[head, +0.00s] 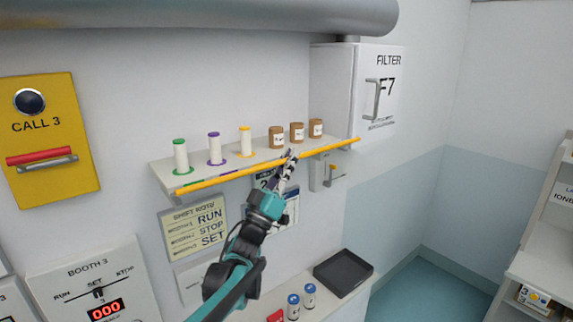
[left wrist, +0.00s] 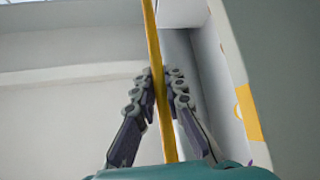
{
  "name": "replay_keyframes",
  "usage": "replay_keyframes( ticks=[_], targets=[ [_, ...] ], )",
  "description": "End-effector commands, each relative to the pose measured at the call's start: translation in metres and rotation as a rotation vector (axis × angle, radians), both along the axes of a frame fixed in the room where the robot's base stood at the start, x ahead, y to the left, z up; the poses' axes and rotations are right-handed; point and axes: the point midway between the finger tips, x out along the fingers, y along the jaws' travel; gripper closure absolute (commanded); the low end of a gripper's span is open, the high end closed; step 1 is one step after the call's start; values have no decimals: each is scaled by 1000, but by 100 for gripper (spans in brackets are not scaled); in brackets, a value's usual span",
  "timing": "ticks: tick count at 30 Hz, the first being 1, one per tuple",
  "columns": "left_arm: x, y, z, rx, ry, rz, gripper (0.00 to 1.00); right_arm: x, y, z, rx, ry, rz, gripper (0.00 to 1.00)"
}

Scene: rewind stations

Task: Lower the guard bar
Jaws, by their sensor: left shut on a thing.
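The guard bar (head: 215,177) is a long thin yellow bar along the front edge of a wall shelf (head: 262,157). It runs level with the shelf's front, from the left end to past the right end. My left gripper (head: 290,157) is shut on the bar, right of its middle. In the left wrist view the yellow bar (left wrist: 153,45) passes between the two fingers of my left gripper (left wrist: 160,82). My right gripper is not in view.
On the shelf stand white spools with green, purple and yellow caps (head: 214,148) and several brown labelled jars (head: 297,132). A filter box (head: 378,85) is at the upper right. Below are a black tray (head: 343,271) and blue-capped containers (head: 309,296). A large pipe (head: 200,15) crosses above.

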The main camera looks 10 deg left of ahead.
Motion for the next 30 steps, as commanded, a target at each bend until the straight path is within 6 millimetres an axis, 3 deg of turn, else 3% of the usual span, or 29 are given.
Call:
replay_keyframes(
  ticks=[10, 30],
  targets=[
    [-4, -4, -21, 248, -196, 1, 100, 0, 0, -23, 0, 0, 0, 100],
    [-5, -6, -38, 485, -381, 0, 100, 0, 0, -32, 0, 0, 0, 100]
  ],
)
